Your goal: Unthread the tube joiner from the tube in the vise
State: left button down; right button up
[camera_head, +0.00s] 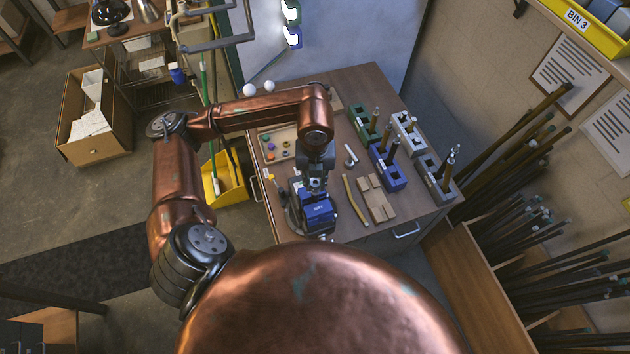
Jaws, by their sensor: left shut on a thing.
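A blue vise (318,214) stands at the front left of the workbench (352,88). My left gripper (316,184) reaches down from above, right over the vise. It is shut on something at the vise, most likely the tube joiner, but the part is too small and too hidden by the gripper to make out. The tube in the vise is also hidden. My right gripper is not in view.
Green (366,128), blue (388,170), white (408,134) and grey (436,182) blocks holding upright tubes stand on the right.

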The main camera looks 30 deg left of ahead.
aim_at(315, 185)
pick_arm(q)
jog(key=shift+n, duration=1.1)
jog(key=shift+n, duration=0.3)
jog(key=c, duration=2.3)
grip_release()
jog(key=shift+c, duration=0.2)
grip_shut()
jog(key=shift+r+p, duration=0.6)
jog(key=shift+r, duration=0.25)
jog(key=shift+r+p, duration=0.4)
jog(key=shift+r, duration=0.5)
jog(key=shift+r, duration=0.1)
jog(key=shift+r+p, duration=1.05)
jog(key=shift+r, duration=0.85)
